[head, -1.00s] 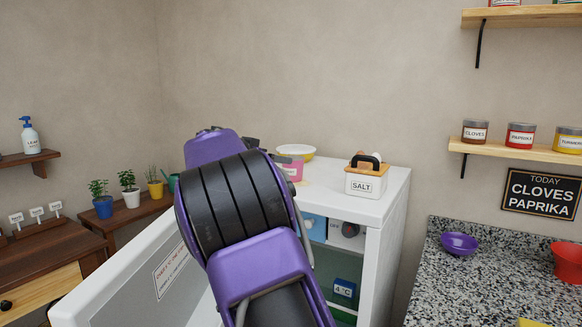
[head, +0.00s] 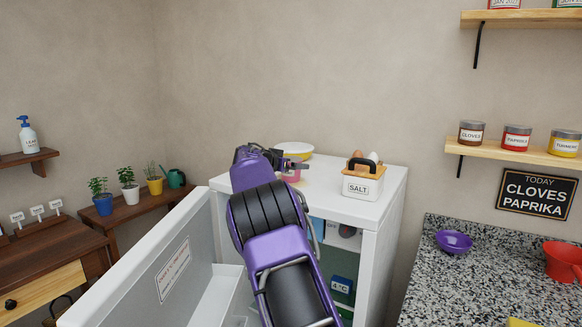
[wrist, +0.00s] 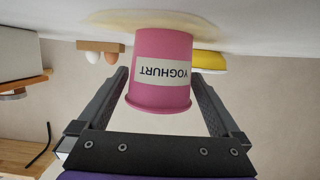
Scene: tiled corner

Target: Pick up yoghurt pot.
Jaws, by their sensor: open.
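The pink yoghurt pot (wrist: 160,72) has a white label reading YOGHURT. It stands on the white fridge top, shown upside down in the wrist view. My gripper (wrist: 163,92) is open, with one finger on each side of the pot and visible gaps to it. In the head view the pot (head: 291,172) is mostly hidden behind my gripper (head: 283,160) and arm.
A yellow-and-white bowl (head: 295,150) stands behind the pot. A salt box (head: 363,184) with eggs in a wooden holder (head: 362,164) behind it is to the right. The open fridge door (head: 165,270) is at the left. A pale yellowish patch (wrist: 130,22) lies under the pot.

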